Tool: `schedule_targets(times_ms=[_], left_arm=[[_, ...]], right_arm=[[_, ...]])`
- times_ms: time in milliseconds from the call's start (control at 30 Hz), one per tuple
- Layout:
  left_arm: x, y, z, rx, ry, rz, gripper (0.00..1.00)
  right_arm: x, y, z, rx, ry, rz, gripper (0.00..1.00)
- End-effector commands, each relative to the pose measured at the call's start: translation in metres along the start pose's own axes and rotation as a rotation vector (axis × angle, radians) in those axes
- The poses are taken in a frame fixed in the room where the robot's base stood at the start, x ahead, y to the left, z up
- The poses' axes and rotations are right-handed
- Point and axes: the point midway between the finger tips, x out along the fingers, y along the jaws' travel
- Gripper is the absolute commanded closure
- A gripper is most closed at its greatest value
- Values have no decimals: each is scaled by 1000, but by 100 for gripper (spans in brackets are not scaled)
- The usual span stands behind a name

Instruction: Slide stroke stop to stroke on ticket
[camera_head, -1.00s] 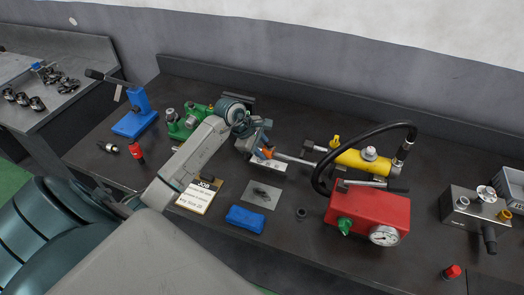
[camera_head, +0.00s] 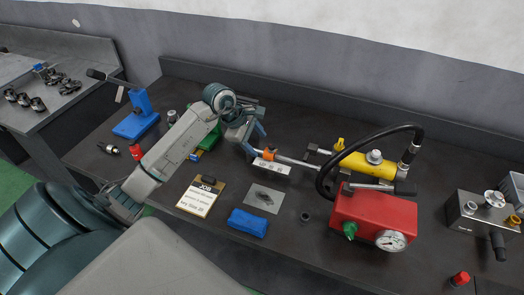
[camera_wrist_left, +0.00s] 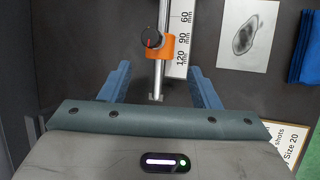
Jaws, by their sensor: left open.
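The orange stroke stop (camera_wrist_left: 155,46) with its dark knob sits on a steel rod (camera_wrist_left: 160,75) in the left wrist view, beside a white scale (camera_wrist_left: 181,45) marked 60, 90 and 120. The stop lies near the 90 to 120 marks. It also shows in the head view (camera_head: 269,154). My left gripper (camera_wrist_left: 155,75) is open, its blue fingers on both sides of the rod's end, apart from the stop. In the head view it (camera_head: 252,142) is just left of the stop. The job ticket (camera_head: 200,196) lies on a clipboard; its writing is too small to read surely.
A yellow cylinder (camera_head: 365,164) continues the rod to the right, with a black hose (camera_head: 330,160) arching over to a red pump (camera_head: 375,215). A blue cloth (camera_head: 248,222) and a stained sheet (camera_head: 263,198) lie in front. A blue press (camera_head: 137,115) stands left.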

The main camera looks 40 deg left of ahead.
Motion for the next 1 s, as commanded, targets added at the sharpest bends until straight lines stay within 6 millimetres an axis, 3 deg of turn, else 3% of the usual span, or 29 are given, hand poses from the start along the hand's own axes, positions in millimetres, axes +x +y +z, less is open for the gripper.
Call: schedule_targets(times_ms=[200,400,1000], left_arm=[[-33,0,-2,2,3,3,44],[-49,0,0,1,1,1,44],[-52,0,0,0,0,0,44]], right_arm=[[14,2,2,-2,0,4,64],[18,4,2,-2,0,5,64],[18,1,2,-1,-1,2,64]])
